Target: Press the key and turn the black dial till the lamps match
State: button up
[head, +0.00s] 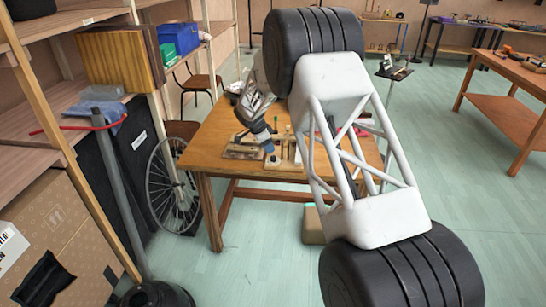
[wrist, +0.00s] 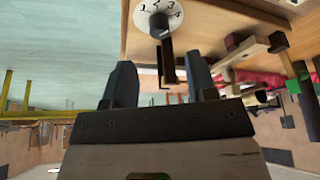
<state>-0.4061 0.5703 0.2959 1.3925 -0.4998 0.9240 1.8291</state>
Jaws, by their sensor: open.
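In the wrist view, a white dial face with numerals (wrist: 176,12) shows at the top edge, partly cut off, with a dark knob (wrist: 159,26) at its middle. A dark upright bar (wrist: 167,62) shows below the knob, between the fingers of my gripper (wrist: 162,82). My gripper is open, with gaps beside the bar; I cannot tell if anything touches. A green block (wrist: 292,86) and a small red piece (wrist: 231,41) are to the right. In the head view my gripper (head: 268,148) is low over the wooden table. I cannot pick out the key or lamps for sure.
The wooden table (head: 215,150) carries several wooden pieces near my gripper. My arm hides its right part in the head view. A bicycle wheel (head: 168,188) and shelves (head: 95,95) stand to the left. Another table (head: 510,100) is at the right, with open floor between.

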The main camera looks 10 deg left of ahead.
aim_at(273, 156)
jog(key=shift+x, duration=3.45)
jog(key=c, duration=0.9)
